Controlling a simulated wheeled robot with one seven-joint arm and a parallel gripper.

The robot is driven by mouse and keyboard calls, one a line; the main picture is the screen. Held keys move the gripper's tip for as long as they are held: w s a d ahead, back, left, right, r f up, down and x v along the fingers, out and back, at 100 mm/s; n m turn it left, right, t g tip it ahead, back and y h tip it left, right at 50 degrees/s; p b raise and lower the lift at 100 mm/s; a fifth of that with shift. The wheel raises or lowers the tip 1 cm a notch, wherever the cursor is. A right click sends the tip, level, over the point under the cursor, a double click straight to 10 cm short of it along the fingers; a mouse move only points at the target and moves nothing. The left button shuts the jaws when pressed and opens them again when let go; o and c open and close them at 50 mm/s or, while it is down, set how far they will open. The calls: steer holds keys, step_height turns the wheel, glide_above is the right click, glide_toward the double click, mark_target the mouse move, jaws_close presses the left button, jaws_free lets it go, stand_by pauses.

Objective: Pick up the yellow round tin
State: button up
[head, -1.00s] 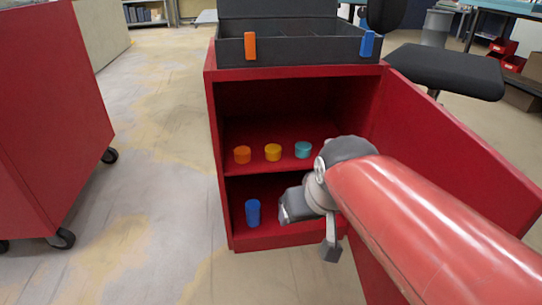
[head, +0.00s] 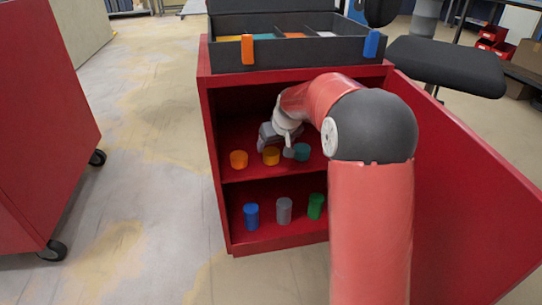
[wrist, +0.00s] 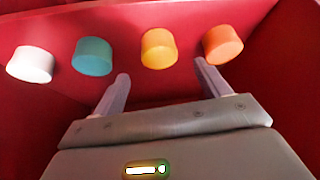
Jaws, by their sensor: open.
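The yellow round tin (head: 271,157) stands on the upper shelf of the red cabinet, between an orange tin (head: 238,159) and a teal tin (head: 302,152). My gripper (head: 281,150) is inside the cabinet, just behind or above the yellow tin. The wrist view shows the yellow tin (wrist: 159,48) ahead of the gap between the fingers, in line with it and apart from the palm. My gripper (wrist: 162,72) is open and empty in that view. One finger points near the teal tin (wrist: 92,57), the other near the orange tin (wrist: 222,45).
A white tin (wrist: 30,64) stands beyond the teal one. Blue (head: 251,216), grey (head: 284,210) and green (head: 315,206) containers stand on the lower shelf. The open cabinet door (head: 460,190) bounds the right side. A black organizer box (head: 300,58) sits on top.

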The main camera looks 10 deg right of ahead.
mark_target(271, 151)
steer(key=b+x, duration=0.1)
steer(key=x, duration=0.6)
steer(key=shift+r, duration=0.1)
steer(key=c, duration=1.1)
